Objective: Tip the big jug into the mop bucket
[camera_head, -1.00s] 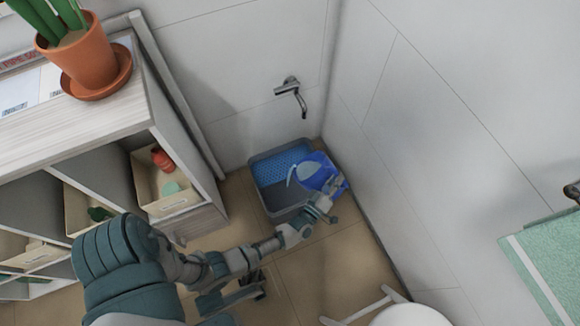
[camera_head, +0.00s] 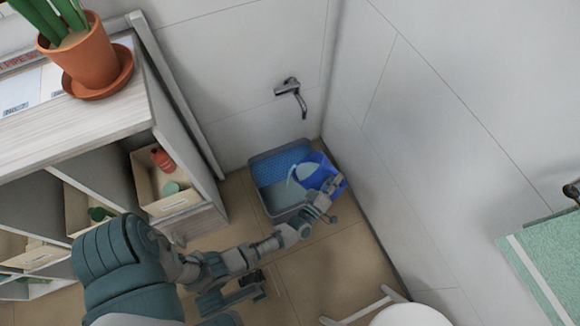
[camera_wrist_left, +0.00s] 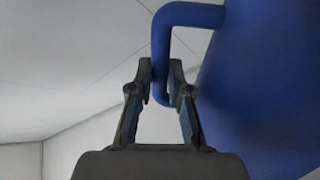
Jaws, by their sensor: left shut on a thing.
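The big blue jug (camera_head: 327,173) is tilted over the right side of the grey mop bucket (camera_head: 250,176). Its open mouth faces left, and pale liquid shows at the mouth. The bucket has a blue perforated wringer (camera_head: 270,172) at its back left, and its front part looks pale blue-grey, like liquid. My left gripper (camera_head: 326,200) is shut on the jug's handle, which runs between the fingers (camera_wrist_left: 160,88) in the left wrist view. The jug's blue body (camera_wrist_left: 262,95) fills the right of that view.
White walls meet in the corner behind the bucket, with a wall tap (camera_head: 289,88) above it. A shelf unit (camera_head: 190,225) with bins and a potted plant (camera_head: 85,60) stands left. A white round stool (camera_head: 410,315) is at the bottom right. Some tiled floor is clear.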

